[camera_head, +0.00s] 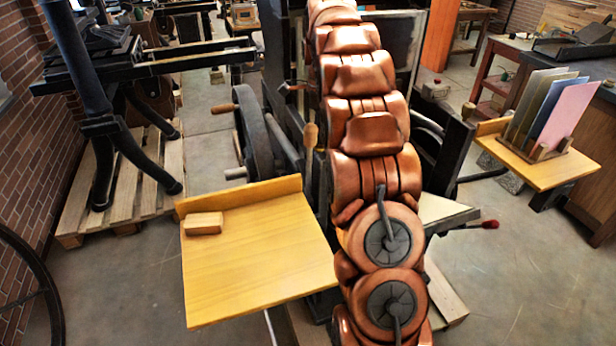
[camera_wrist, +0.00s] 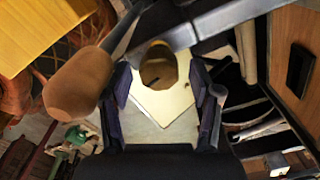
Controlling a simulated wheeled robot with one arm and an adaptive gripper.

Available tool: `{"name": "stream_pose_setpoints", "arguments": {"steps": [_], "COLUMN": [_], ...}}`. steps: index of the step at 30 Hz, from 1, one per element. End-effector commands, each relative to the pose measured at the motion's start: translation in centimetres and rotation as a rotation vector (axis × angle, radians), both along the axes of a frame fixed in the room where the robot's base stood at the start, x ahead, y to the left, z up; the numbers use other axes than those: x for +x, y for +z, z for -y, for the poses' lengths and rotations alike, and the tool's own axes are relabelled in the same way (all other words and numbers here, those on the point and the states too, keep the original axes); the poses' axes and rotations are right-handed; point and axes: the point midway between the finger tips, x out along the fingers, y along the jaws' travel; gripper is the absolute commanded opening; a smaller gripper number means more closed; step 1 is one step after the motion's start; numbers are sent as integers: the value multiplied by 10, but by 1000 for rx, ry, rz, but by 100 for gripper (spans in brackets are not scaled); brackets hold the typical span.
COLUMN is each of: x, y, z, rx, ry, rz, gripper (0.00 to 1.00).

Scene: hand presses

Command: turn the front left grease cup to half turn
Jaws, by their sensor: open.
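In the wrist view, a short brown, round cup with a dark mark on its face, which looks like the grease cup (camera_wrist: 158,64), shows between the fingertips of my gripper (camera_wrist: 160,82). The dark fingers are open, one on each side of the cup, with a gap on both sides. I cannot tell whether the tips reach past its face. In the head view my copper arm covers the middle of the press, and the cup and gripper are hidden behind it.
A wooden lever handle (camera_wrist: 80,84) stands close to the left finger in the wrist view. In the head view are a yellow side board (camera_head: 255,255) with a wooden block (camera_head: 204,223), a flywheel (camera_head: 254,135), and a right board (camera_head: 540,172) holding coloured sheets.

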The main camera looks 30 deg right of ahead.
Motion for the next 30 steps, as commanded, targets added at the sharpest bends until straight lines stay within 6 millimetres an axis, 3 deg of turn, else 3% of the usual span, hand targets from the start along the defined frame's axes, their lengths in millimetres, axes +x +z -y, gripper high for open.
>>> {"name": "stream_pose_setpoints", "arguments": {"steps": [30], "x": [-1], "y": [0], "z": [1], "rx": [-2], "ry": [851], "rz": [-2], "gripper": [67]}}
